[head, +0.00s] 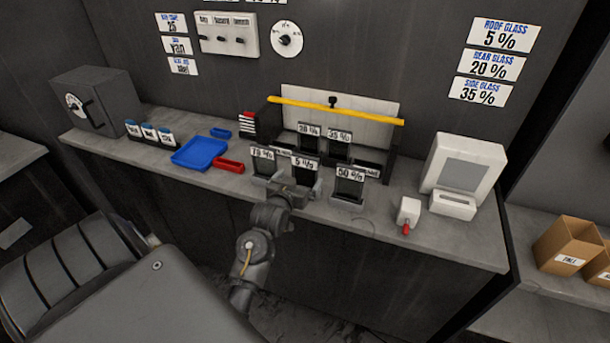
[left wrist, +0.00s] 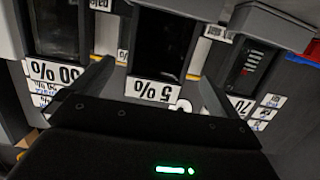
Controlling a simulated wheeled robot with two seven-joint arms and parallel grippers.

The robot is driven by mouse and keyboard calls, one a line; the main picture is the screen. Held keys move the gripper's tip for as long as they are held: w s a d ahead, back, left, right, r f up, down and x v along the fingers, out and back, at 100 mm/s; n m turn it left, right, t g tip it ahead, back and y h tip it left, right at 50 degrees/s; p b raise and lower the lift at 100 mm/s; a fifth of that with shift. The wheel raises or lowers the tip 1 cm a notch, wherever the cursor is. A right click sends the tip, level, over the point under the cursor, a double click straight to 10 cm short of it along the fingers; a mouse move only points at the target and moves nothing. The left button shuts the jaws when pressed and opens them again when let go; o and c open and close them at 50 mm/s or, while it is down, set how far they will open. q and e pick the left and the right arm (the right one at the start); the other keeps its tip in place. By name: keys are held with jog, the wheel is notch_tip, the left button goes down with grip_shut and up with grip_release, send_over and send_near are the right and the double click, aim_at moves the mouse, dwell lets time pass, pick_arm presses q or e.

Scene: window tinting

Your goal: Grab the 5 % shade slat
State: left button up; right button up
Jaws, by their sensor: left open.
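The 5 % shade slat (head: 304,164) is a dark slat with a white label in the front row of slats on the counter. My left gripper (head: 294,185) is at the front of it, and its body hides the slat's lower part in the head view. In the left wrist view, which is upside down, the 5 % slat (left wrist: 160,45) shows between the two spread fingers of my left gripper (left wrist: 155,92). The fingers are open, one on each side of its label. I cannot tell whether they touch it. My right gripper is not in view.
The 70 % slat (head: 262,153) stands close on the left and the 50 % slat (head: 350,173) on the right. The 20 % slat (head: 309,130) and 35 % slat (head: 339,135) are behind. A blue tray (head: 199,153) and red piece (head: 229,165) lie further left.

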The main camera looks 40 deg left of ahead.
aim_at(304, 173)
pick_arm(q)
jog(key=shift+w+a+r+p, duration=0.1)
jog(key=shift+w+a+p, duration=0.05)
jog(key=shift+w+p, duration=0.25)
jog(key=p+x, duration=0.1)
jog(key=x, duration=0.2)
jog(key=shift+w, duration=0.3)
jog(key=shift+w+a+f, duration=0.2)
jog(key=shift+w+f, duration=0.1)
jog(key=shift+f, duration=0.05)
jog(key=c, duration=1)
jog(key=shift+r, duration=0.1)
notch_tip(304, 173, up, 10)
jog(key=shift+f+b, duration=0.1)
jog(key=shift+b, duration=0.7)
